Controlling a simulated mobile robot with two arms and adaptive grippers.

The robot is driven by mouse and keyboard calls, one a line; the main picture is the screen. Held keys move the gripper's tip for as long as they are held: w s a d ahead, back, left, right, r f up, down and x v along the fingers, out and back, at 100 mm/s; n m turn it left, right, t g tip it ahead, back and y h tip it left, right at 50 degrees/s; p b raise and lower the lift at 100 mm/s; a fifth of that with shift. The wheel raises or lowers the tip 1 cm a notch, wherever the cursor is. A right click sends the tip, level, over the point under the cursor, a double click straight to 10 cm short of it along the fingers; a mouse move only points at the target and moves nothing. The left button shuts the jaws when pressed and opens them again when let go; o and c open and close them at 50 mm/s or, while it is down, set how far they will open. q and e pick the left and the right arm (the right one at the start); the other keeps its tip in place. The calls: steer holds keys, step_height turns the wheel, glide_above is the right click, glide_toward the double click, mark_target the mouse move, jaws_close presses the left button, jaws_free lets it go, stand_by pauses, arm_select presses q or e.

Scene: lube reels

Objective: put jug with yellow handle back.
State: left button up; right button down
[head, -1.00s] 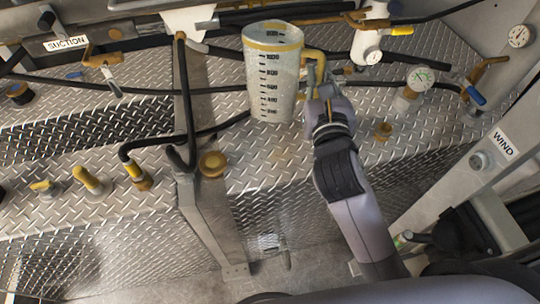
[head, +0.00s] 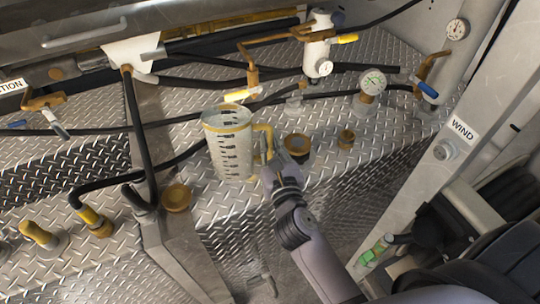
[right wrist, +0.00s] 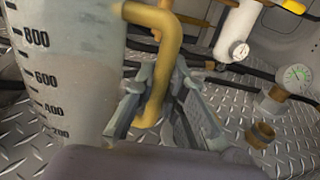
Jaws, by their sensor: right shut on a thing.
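The clear measuring jug (head: 226,154) has black scale marks, a yellow rim and a yellow handle (head: 266,138). It is nearly upright over the diamond-plate deck, left of my right gripper (head: 271,168). I cannot tell whether its base touches the deck. In the right wrist view the jug (right wrist: 62,75) fills the left side, and its handle (right wrist: 166,55) runs down between the fingers of my right gripper (right wrist: 154,112). The gripper is shut on the handle's lower part. My left gripper is not in view.
The diamond-plate deck (head: 90,160) carries black hoses and brass fittings. A brass cap (head: 177,197) is left of the jug; a dark-based brass cap (head: 297,146) is to its right. A step edge drops off in front.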

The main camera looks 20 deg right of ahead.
mark_target(271, 156)
steer(key=shift+f+b, duration=0.8)
steer(key=shift+f, duration=1.1)
steer(key=shift+f, duration=0.1)
steer(key=c, duration=1.6)
jaws_free()
steer(key=shift+f, duration=0.15)
steer(key=shift+c, duration=0.2)
